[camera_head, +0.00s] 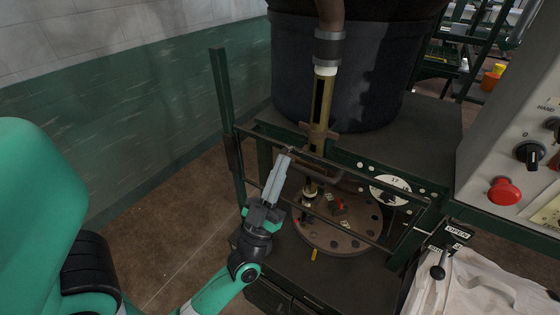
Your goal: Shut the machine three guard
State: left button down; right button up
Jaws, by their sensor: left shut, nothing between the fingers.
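The machine guard appears to be the dark green metal frame (412,243) with thin cross bars, around the front of a machine with a round, bolted rotary plate (335,238). Whether the guard stands open or shut is hard to tell. My left gripper (287,156) reaches up from the bottom. Its grey fingers are closed together and empty, with the tips close to the frame's upper bar. Contact with the bar cannot be made out. The right gripper is not in view.
A large dark drum (330,70) stands behind, with a brass pipe (322,100) in front. At right are a control panel with a red button (503,191), a lever under an OPEN label (457,232), and a pale bag (480,285). Floor at left is clear.

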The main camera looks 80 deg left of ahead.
pick_arm(q)
notch_tip(320, 180, down, 25)
jog(key=b, duration=1.7)
jog(key=shift+b, duration=0.35)
jog(key=shift+w+a+f+h, duration=0.1)
jog(key=shift+h, duration=0.2)
notch_tip(320, 180, up, 6)
jog(key=p, duration=0.5)
jog(key=b+v, duration=0.1)
jog(key=v, duration=1.1)
jog(key=shift+a, duration=0.15)
jog(key=shift+w, duration=0.2)
